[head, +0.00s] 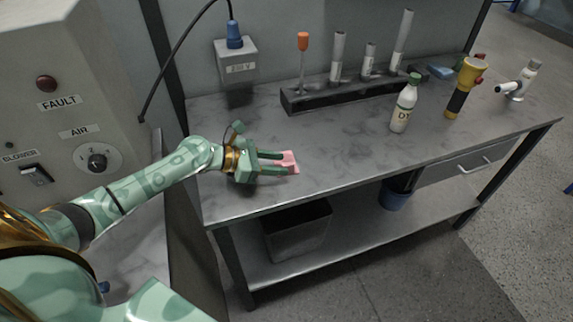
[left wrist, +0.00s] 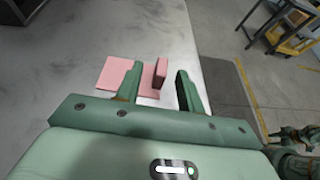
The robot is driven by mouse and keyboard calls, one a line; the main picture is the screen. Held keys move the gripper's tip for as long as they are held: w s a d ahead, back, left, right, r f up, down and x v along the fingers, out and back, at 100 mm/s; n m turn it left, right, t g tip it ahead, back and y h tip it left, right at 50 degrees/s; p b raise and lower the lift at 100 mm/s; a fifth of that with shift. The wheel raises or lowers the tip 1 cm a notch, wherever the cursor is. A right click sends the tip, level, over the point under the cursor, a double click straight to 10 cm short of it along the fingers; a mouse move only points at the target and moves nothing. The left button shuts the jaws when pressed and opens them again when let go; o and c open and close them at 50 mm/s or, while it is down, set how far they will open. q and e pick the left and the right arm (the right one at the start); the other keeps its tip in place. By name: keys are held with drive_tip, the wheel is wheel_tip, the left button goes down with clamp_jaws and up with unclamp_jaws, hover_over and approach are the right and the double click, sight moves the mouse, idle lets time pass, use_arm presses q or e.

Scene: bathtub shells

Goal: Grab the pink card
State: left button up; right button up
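The pink card (head: 290,161) lies at the front left of the grey workbench, at my left gripper (head: 284,163). In the left wrist view (left wrist: 161,73) a pink upright part of it stands between the two green fingers, with a gap on each side. A flat pink part (left wrist: 112,73) extends left on the bench, partly behind the left finger. I cannot tell whether these parts are one piece. My left gripper is open around the upright part. Green jointed parts, seemingly of my right arm, show small at the lower right of the left wrist view.
The workbench (head: 240,196) holds a dark rack (head: 350,95) with tubes and an orange-topped tool at the back. A white bottle (head: 404,108) and a yellow-black flashlight (head: 461,90) stand right. Bare bench lies between. A grey control panel (head: 60,60) stands left.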

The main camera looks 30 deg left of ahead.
sight(294, 172)
use_arm(q)
drive_tip(key=b+x, duration=0.1)
drive_tip(key=x, duration=0.4)
drive_tip(key=shift+w+d+f, duration=0.15)
drive_tip(key=shift+d+f, duration=0.05)
drive_tip(key=shift+d, duration=0.1)
clamp_jaws()
